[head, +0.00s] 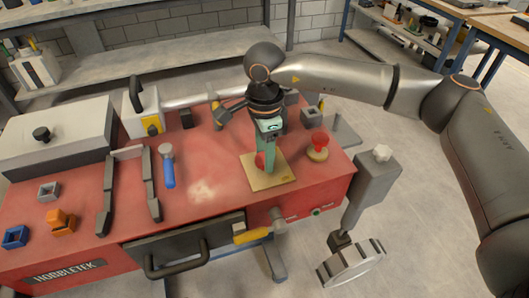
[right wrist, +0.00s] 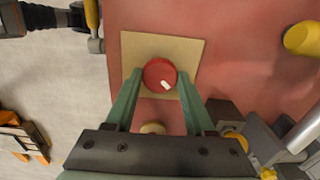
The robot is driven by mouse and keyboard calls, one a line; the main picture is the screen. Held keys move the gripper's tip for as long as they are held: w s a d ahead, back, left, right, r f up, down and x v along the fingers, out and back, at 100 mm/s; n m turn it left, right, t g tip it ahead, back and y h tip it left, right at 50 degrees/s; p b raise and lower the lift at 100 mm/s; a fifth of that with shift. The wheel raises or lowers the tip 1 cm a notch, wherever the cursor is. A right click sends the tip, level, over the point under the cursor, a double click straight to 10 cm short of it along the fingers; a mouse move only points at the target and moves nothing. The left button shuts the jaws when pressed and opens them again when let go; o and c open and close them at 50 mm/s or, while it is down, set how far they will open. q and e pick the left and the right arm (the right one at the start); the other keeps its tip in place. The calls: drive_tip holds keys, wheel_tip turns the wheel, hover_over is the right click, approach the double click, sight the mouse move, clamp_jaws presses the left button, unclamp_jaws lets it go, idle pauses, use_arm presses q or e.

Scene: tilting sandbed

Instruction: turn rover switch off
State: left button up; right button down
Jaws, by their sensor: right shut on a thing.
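A red round knob with a white mark (right wrist: 158,72), which I take for the rover switch, sits on a square tan plate (right wrist: 190,50) on the red bench. In the head view the plate (head: 281,180) is near the bench's right part, and the knob (head: 260,161) shows partly behind the fingers. My right gripper (head: 264,163) points down over the plate. Its two green fingers, also in the right wrist view (right wrist: 160,84), are shut on the knob, one on each side. The white mark points toward the lower right there. My left gripper is not in view.
A red-topped knob on a round base (head: 318,142) stands right of my gripper on the red bench (head: 215,205). A blue-handled tool (head: 168,170), dark rails (head: 150,185) and small blocks (head: 60,220) lie left. A grey lever arm (head: 370,185) stands off the right edge.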

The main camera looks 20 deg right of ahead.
drive_tip(key=c, duration=0.6)
unclamp_jaws()
drive_tip(key=o, duration=0.3)
drive_tip(key=shift+o, duration=0.2)
drive_tip(key=shift+r, duration=0.1)
wheel_tip(320, 180, up, 12)
drive_tip(key=shift+r, duration=0.2)
